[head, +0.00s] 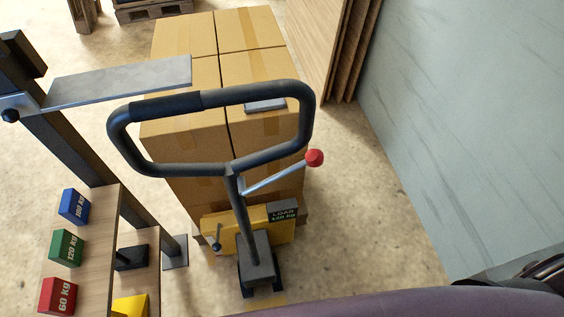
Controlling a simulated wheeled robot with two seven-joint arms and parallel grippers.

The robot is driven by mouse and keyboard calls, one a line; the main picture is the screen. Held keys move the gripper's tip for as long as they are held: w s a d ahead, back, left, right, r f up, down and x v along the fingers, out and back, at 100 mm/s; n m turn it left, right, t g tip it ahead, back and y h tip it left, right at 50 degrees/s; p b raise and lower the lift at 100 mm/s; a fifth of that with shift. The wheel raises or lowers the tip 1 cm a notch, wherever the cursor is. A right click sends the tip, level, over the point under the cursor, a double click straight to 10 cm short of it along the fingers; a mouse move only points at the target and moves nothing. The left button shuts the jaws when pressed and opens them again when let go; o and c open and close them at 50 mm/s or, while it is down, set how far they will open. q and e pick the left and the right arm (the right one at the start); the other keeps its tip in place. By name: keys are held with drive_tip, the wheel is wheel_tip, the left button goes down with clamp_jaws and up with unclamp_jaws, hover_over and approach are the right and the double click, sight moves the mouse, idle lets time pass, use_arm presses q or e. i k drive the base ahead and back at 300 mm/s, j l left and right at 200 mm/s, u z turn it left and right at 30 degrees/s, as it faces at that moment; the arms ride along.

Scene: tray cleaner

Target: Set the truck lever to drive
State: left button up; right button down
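A pallet truck stands in the middle of the head view, with a black loop handle (222,98) on an upright shaft. A silver lever (272,181) with a red ball knob (315,158) leaves the shaft below the loop and slants up to the right. No position marks for it can be read. The truck's yellow body (222,232) carries a small dark lever (217,240) on its left and a dark load sign (283,212) on its right. Neither gripper shows; only a dark part, probably of my arm, shows at the lower right.
Stacked cardboard boxes (185,75) stand behind the handle. At left, a wooden stand holds blue (73,206), green (67,247), red (57,296) and yellow (131,305) weights. A grey plate (120,82) juts from a post above. Floor right of the truck is clear, up to a grey wall (470,120).

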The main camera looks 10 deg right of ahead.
sight(314, 157)
drive_tip(key=k, duration=0.75)
drive_tip(key=k+l, duration=0.15)
drive_tip(key=k, duration=0.6)
